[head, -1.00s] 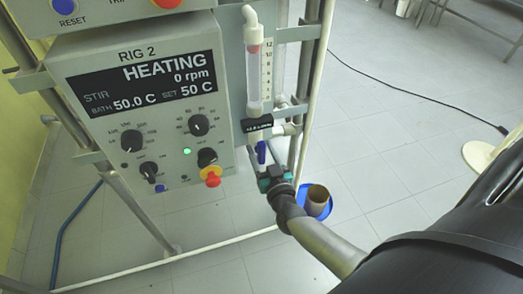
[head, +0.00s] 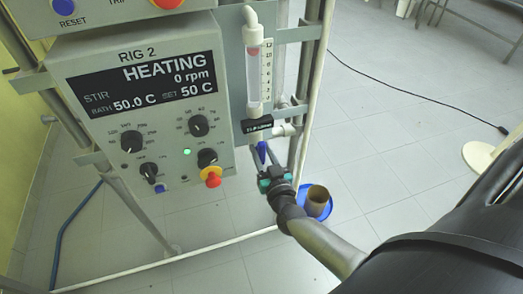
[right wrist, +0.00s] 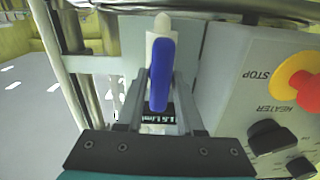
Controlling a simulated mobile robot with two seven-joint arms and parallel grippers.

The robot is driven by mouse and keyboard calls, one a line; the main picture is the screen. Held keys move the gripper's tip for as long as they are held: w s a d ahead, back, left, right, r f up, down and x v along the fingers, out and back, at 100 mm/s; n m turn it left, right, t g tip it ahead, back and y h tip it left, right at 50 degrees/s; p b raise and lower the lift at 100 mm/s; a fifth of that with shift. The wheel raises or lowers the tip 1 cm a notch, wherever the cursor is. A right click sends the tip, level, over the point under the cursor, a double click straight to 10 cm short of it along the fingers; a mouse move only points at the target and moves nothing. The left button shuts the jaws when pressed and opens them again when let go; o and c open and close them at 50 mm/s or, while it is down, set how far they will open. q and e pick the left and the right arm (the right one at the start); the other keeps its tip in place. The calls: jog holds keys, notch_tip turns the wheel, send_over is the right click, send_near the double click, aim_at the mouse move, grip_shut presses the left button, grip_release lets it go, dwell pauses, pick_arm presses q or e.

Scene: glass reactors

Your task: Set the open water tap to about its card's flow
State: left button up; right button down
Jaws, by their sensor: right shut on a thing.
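The water tap's blue lever (head: 262,152) sits below the flow meter tube (head: 254,78) on the right of the rig. A red float (head: 253,51) shows near the top of the tube, beside the upper scale marks (head: 266,60). A black card (head: 258,126) hangs just above the lever; its small print is hard to read in the head view, and the lever and fingers partly cover it in the right wrist view. My right gripper (right wrist: 160,85) is shut on the blue lever (right wrist: 159,70), one finger on each side. My left gripper is out of view.
The RIG 2 control panel (head: 80,150) with knobs and a red stop button (head: 211,177) stands close left of the gripper. Steel frame posts (head: 312,80) stand behind. Open floor lies to the right.

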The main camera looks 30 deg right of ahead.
jog(key=m, duration=0.4)
jog(key=shift+d, duration=0.1)
jog(key=shift+s+d+f+m, duration=0.1)
jog(key=shift+m, duration=0.95)
jog(key=shift+d+f+m, duration=0.1)
jog(key=shift+m, duration=0.95)
jog(key=c, duration=0.7)
grip_release()
jog(key=shift+r, duration=0.1)
jog(key=shift+s+a, duration=0.1)
jog(key=p+v, duration=0.1)
jog(key=v, duration=1.4)
